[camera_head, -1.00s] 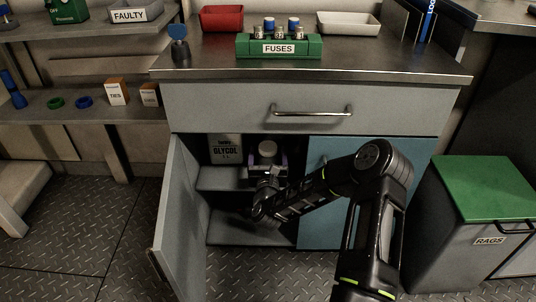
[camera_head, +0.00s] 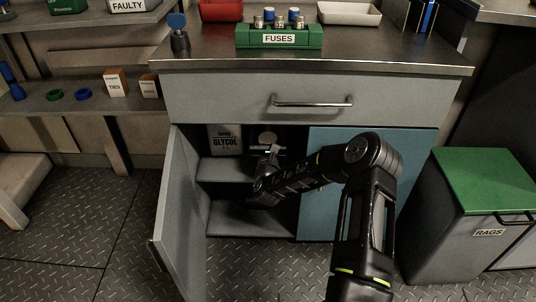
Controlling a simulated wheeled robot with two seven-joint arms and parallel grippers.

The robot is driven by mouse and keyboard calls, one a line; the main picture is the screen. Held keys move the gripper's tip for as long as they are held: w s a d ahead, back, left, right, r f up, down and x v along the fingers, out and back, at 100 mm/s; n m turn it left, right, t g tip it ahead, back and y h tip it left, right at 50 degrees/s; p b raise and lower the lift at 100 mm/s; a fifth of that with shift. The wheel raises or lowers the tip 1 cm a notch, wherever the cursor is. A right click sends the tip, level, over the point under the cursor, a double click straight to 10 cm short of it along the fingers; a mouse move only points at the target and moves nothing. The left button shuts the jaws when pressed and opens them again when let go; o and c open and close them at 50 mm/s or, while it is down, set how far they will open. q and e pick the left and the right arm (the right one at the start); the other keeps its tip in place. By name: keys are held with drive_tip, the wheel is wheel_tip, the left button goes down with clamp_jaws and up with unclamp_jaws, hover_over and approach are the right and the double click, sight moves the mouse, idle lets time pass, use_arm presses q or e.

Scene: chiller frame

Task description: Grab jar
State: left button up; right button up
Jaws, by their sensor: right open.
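A jar (camera_head: 267,138) with a pale round lid stands on the inner shelf of the open cabinet, right of the white GLYCOL container (camera_head: 226,141). Only its top shows clearly; its body is dark and partly hidden by my right gripper. My right arm reaches into the cabinet from the lower right. My right gripper (camera_head: 264,150) is open, in front of the jar at the height of its upper part. Its fingertips are small and dark, so I cannot tell whether they touch the jar. My left gripper is not in view.
The cabinet's left door (camera_head: 182,218) stands open toward me. The blue right door (camera_head: 322,200) is shut, close to my forearm. The drawer (camera_head: 240,98) above is shut. A green-lidded RAGS bin (camera_head: 484,180) stands at right. A green FUSES rack (camera_head: 279,38) is on the counter.

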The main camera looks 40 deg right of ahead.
drive_tip(key=shift+c, duration=0.2)
idle(0.3)
clamp_jaws()
idle(0.7)
